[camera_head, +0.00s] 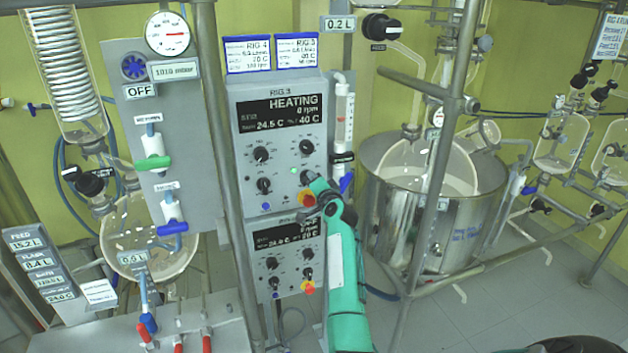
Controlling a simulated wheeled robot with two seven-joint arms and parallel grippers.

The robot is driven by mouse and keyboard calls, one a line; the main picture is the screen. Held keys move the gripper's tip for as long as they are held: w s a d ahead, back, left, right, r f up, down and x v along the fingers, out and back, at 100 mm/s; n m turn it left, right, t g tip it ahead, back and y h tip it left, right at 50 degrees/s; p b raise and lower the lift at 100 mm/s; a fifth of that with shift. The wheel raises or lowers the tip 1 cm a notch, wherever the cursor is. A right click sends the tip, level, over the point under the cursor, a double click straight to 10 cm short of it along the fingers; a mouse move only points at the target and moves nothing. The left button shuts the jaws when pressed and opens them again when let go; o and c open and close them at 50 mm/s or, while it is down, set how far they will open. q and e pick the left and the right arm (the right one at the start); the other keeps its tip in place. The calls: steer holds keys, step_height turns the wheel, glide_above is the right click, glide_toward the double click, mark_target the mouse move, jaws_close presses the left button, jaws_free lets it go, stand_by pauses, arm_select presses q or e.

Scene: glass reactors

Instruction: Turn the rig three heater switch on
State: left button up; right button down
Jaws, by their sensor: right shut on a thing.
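The rig three control box (281,130) is grey, with a dark display (280,113) that reads HEATING, 0 rpm, 24.5 C and 40 C. My green right arm comes up from below, and its gripper (313,184) is at the lower right of this box. It is shut on the lower right knob, the heater switch (306,176), which it partly hides. A small green lamp (293,170) is lit beside the switch. A red and yellow stop button (304,198) sits just below, partly covered by the gripper. My left gripper is not in view.
A second control box (287,262) with its own knobs hangs directly below, partly behind my arm. A metal post (221,150) stands left of the boxes. A steel bath (447,225) with glassware stands right. Glass vessels (150,240) and valves are at the left.

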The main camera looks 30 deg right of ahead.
stand_by(0.4)
steer(key=c, duration=1.4)
jaws_free()
steer(key=shift+b+v, duration=2.05)
steer(key=shift+v, duration=4.85)
steer(key=shift+d+f, duration=0.1)
